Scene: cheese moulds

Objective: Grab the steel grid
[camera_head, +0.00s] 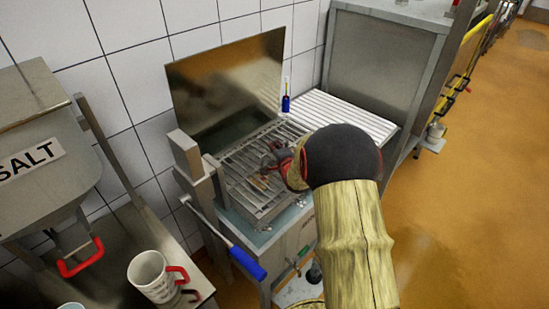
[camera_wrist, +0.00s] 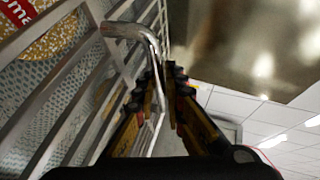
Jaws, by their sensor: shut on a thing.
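The steel grid (camera_head: 246,166), a frame of parallel bars, lies over the open steel basin, roughly level. In the wrist view its bars (camera_wrist: 108,82) run along the left side, and a bent steel rod (camera_wrist: 128,31) curves from them to my fingers. My gripper (camera_head: 272,161) is over the grid, partly hidden by my arm. In the wrist view its fingers (camera_wrist: 169,72) are close together around the rod. The exact contact is partly hidden by the fingers. I cannot tell whether the grid is lifted.
A raised steel lid (camera_head: 228,78) stands behind the basin by the tiled wall. A ribbed white board (camera_head: 345,115) lies to the right. A blue-handled lever (camera_head: 247,262) juts out in front. A mug (camera_head: 150,274) stands at lower left.

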